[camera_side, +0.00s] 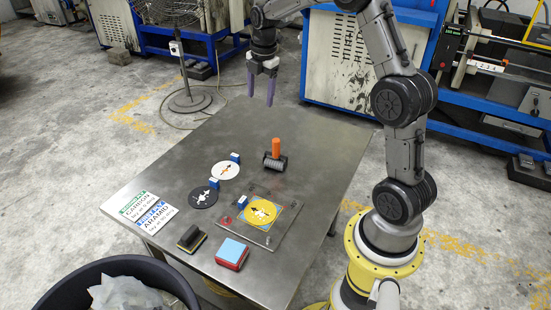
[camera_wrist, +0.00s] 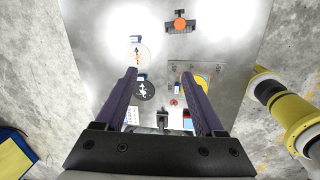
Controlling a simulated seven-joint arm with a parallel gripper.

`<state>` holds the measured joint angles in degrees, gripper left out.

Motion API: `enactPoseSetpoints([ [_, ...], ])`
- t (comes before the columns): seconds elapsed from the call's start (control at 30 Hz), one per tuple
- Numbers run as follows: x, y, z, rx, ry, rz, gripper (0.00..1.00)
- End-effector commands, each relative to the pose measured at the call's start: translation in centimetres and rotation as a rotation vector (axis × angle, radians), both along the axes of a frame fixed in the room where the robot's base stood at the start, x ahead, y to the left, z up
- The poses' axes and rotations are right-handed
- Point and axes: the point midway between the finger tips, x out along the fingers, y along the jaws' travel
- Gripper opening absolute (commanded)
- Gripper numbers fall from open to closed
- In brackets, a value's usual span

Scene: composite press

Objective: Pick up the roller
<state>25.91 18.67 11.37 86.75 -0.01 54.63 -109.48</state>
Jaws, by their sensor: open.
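The roller (camera_side: 275,157) has an orange upright handle and a dark ribbed cylinder. It stands on the metal table toward the back right in the side view. In the wrist view the roller (camera_wrist: 180,23) shows near the top, beyond my fingertips. My gripper (camera_side: 262,84) is open and empty, its purple fingers pointing down, high above the table's far edge and apart from the roller. In the wrist view my gripper (camera_wrist: 159,72) has its two fingers wide apart with nothing between them.
A plate with a yellow disc (camera_side: 263,213), a white disc (camera_side: 226,171), a black disc (camera_side: 203,197), labelled cards (camera_side: 152,217), a brush-like block (camera_side: 191,238) and a red-blue block (camera_side: 232,253) lie on the table (camera_side: 318,150). A black bin (camera_side: 110,268) stands in front. Table around the roller is clear.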

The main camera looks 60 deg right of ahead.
Motion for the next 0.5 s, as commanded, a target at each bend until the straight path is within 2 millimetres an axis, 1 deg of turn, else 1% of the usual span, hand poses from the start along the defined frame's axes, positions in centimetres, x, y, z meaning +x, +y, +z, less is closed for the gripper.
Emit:
enactPoseSetpoints([
  [0.03, 0.0, -1.6, -2.3, 0.017, 0.034, -0.031, 0.71],
  [0.1, -0.4, -3.1, -4.7, 0.037, 0.069, -0.062, 0.71],
  [0.2, -1.3, -4.3, -7.2, 0.061, 0.112, -0.095, 0.71],
  [0.3, -2.1, -5.0, -8.6, 0.075, 0.134, -0.115, 0.71],
  [0.37, -2.2, -5.3, -9.0, 0.074, 0.132, -0.121, 0.71],
  [0.47, -2.3, -5.2, -10.5, 0.076, 0.135, -0.121, 0.71],
  [0.5, -2.3, -5.2, -11.3, 0.077, 0.136, -0.121, 0.71],
])
